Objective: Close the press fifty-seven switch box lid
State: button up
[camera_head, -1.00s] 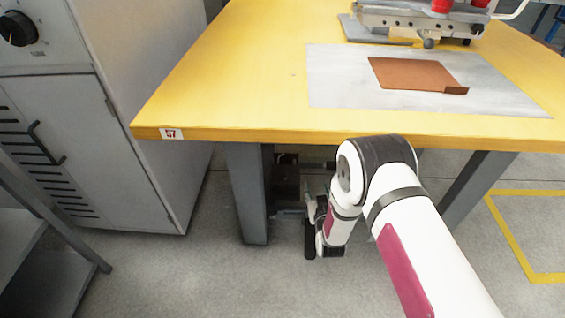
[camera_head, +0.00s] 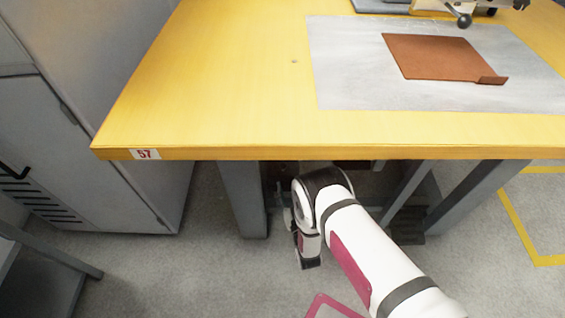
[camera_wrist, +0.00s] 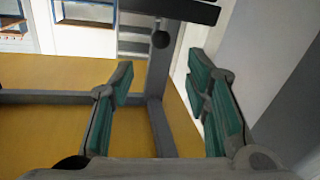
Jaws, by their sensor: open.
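The press table, marked with a 57 label (camera_head: 145,154), stands in front of me. I cannot make out the switch box or its lid; my arm covers much of the space under the table's front edge in the head view. My arm reaches down to that space beside the left table leg (camera_head: 243,200). In the wrist view my gripper (camera_wrist: 160,72) is open and empty, with green-padded fingers wide apart. I cannot tell whether these belong to the box.
The yellow tabletop (camera_head: 220,90) overhangs my arm. A grey sheet (camera_head: 350,95) with a brown piece (camera_head: 440,57) lies on it. A grey cabinet (camera_head: 85,145) stands at left. Bare floor (camera_head: 180,275) lies in front of the table, with a yellow floor line (camera_head: 522,225) at right.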

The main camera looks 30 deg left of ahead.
aim_at(285, 167)
jog(key=b+x, duration=0.4)
jog(key=x, duration=0.7)
jog(key=shift+w, duration=0.15)
jog(key=shift+d, duration=0.1)
grip_shut()
